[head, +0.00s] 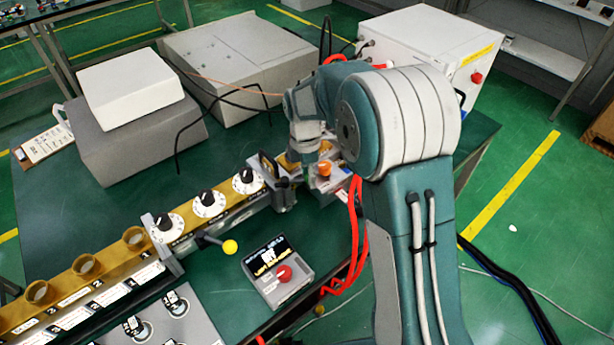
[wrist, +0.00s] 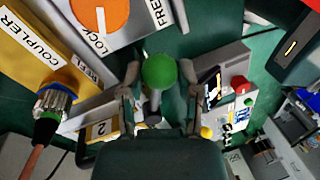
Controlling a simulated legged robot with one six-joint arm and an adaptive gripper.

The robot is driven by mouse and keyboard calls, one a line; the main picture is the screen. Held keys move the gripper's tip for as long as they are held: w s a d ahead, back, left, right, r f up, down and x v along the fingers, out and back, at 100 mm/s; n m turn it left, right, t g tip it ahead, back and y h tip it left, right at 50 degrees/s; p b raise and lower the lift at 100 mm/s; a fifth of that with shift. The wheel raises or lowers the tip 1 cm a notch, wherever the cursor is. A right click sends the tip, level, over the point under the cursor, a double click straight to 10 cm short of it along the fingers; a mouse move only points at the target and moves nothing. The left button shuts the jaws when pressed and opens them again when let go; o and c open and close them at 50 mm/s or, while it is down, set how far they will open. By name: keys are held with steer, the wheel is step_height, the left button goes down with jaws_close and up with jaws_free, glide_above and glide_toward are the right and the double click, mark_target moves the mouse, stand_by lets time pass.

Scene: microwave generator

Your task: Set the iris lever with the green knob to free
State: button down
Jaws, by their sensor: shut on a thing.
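The green knob (wrist: 160,71) of the iris lever sits between the two fingers of my gripper (wrist: 161,76) in the wrist view. The fingers are shut on it, one on each side, and the lever below it is mostly hidden. An orange dial (wrist: 90,14) with a white line lies beyond the knob, between the labels LOCK (wrist: 98,43) and FREE (wrist: 155,12). Its white line points towards LOCK. In the head view this dial (head: 324,168) shows beside my wrist, while the green knob and fingertips are hidden by my arm.
A lever with a yellow knob (head: 230,247) juts out from the brass waveguide. A small box (head: 263,288) with a red knob stands in front. Black-and-white dials (head: 209,205) line the waveguide. Red hoses (head: 354,230) hang beside my arm. Grey boxes (head: 235,50) stand behind.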

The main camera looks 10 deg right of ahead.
steer(key=shift+c, duration=1.5)
jaws_free()
steer(key=shift+w+d, duration=0.15)
steer(key=shift+d, duration=0.1)
steer(key=shift+a+r, duration=0.1)
steer(key=shift+a, duration=0.05)
steer(key=shift+w+a+r, duration=0.1)
steer(key=shift+r, duration=0.2)
step_height(320, 180, up, 11)
steer(key=w, duration=0.2)
steer(key=shift+a, duration=0.15)
